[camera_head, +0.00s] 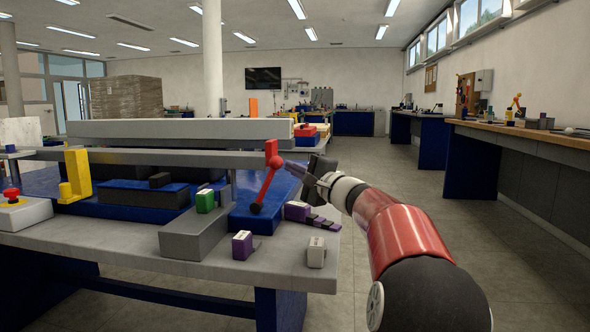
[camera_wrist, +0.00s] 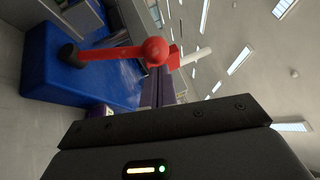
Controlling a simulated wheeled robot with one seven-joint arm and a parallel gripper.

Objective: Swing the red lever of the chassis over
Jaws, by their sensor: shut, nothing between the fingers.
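The red lever (camera_head: 266,183) stands at the right part of the blue chassis (camera_head: 245,222). Its red head is at the top and its arm slants down to a dark knob. In the wrist view the lever (camera_wrist: 110,53) ends in a round red ball, with a red block and white pin beside it. The chassis (camera_wrist: 45,75) also shows there. My gripper (camera_head: 292,166) is shut and empty, just right of the lever's upper part. In the wrist view its fingers (camera_wrist: 158,88) are close to the red ball; whether they touch it I cannot tell.
The floor at right is clear up to a wooden-topped bench (camera_head: 540,137).

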